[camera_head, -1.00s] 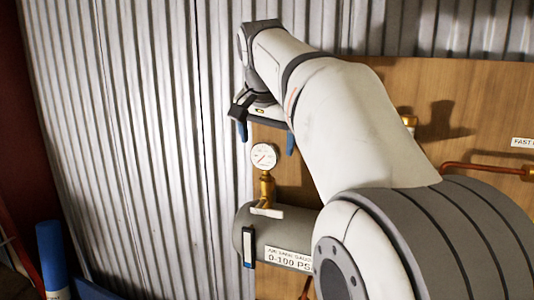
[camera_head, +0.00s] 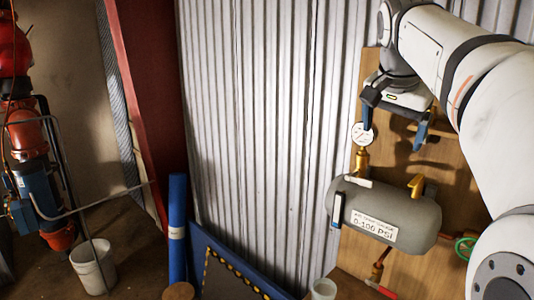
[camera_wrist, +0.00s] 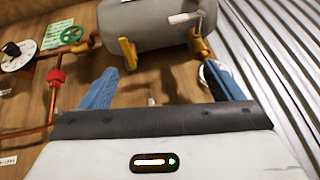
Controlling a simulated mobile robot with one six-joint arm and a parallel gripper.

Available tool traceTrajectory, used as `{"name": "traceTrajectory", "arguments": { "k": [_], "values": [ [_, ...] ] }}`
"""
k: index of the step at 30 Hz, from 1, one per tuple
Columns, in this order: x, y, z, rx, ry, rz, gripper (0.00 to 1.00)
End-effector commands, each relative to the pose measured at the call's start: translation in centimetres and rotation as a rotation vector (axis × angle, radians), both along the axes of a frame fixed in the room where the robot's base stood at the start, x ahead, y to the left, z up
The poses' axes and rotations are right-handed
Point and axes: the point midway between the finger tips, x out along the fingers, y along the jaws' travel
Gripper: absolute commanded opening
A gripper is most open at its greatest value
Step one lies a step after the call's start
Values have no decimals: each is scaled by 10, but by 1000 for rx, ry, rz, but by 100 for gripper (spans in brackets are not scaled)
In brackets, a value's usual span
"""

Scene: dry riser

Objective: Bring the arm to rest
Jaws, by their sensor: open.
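My arm reaches in from the right edge of the head view, in front of a plywood panel. My gripper (camera_head: 394,126) has two blue fingers, spread apart with nothing between them. It hangs above the grey air tank (camera_head: 408,212), and its left finger is close to the white pressure gauge (camera_head: 362,133) in the picture. In the wrist view my gripper (camera_wrist: 163,85) is also open and empty. There the grey tank (camera_wrist: 148,24) lies beyond the fingers, and no contact with it shows.
Brass valves and a green handwheel (camera_head: 465,248) stick out around the tank. Left stand a red column (camera_head: 150,90), a blue cylinder (camera_head: 177,225), a white bucket (camera_head: 93,266) and red-blue pipework (camera_head: 30,170). The corrugated wall (camera_head: 270,130) between is bare.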

Motion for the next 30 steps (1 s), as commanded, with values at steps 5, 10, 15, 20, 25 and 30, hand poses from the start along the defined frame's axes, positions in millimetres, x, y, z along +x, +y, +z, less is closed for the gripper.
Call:
{"name": "traceTrajectory", "arguments": {
  "k": [5, 10, 15, 20, 25, 30],
  "values": [
    [-6, 7, -12, -6, 12, 41, 86],
    [-16, 19, -33, -15, 37, 112, 86],
    [-31, 30, -62, -27, 63, 196, 86],
    [-52, 44, -100, -40, 94, 301, 86],
    [-95, 65, -168, -58, 141, 470, 86],
    [-147, 84, -244, -78, 183, 648, 86]
  ]
}}
